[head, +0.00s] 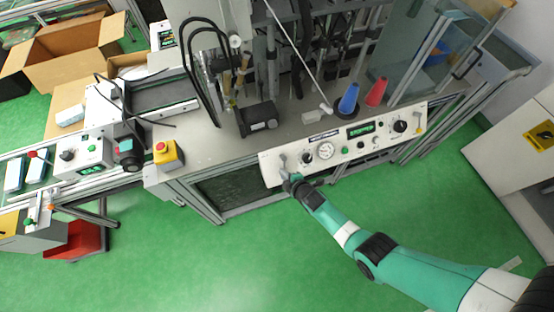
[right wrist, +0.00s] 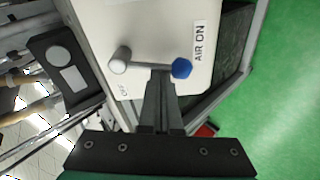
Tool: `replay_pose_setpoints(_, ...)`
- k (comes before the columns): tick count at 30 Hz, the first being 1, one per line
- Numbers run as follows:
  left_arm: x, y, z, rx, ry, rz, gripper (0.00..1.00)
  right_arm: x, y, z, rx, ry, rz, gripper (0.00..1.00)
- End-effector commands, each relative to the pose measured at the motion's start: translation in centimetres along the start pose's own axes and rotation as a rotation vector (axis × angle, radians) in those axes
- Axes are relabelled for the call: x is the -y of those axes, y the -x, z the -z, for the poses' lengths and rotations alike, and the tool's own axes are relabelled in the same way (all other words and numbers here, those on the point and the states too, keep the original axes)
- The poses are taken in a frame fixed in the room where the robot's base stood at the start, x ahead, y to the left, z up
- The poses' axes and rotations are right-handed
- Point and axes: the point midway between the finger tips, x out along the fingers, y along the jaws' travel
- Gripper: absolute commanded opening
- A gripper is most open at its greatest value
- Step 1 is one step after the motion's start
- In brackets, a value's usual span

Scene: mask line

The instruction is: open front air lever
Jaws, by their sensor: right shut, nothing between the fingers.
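The air lever (right wrist: 148,66) is at the left end of the white control panel. In the right wrist view it has a round grey hub on the left and a blue knob at its right end, lying crosswise. In the head view the right gripper (head: 287,180) is at the panel's lower left corner. My left gripper is not in view.
The white control panel (head: 334,152) carries a gauge, a green display and several knobs. A red cone (head: 376,92) and a blue cone (head: 349,99) stand behind it. A yellow emergency stop box (head: 168,155) is to the left. Green floor (head: 250,255) in front is clear.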

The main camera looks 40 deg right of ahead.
Motion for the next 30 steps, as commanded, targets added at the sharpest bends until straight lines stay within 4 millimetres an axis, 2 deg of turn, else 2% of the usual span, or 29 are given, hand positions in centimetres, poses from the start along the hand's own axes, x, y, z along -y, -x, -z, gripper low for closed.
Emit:
replay_pose_setpoints(26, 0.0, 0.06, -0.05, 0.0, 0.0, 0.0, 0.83, 0.09, -0.15, -0.08, 0.0, -0.003, -0.001, 0.0)
replay_pose_setpoints(30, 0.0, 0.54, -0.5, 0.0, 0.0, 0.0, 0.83, 0.37, -0.45, 0.23, -0.001, -0.002, -0.002, 0.0)
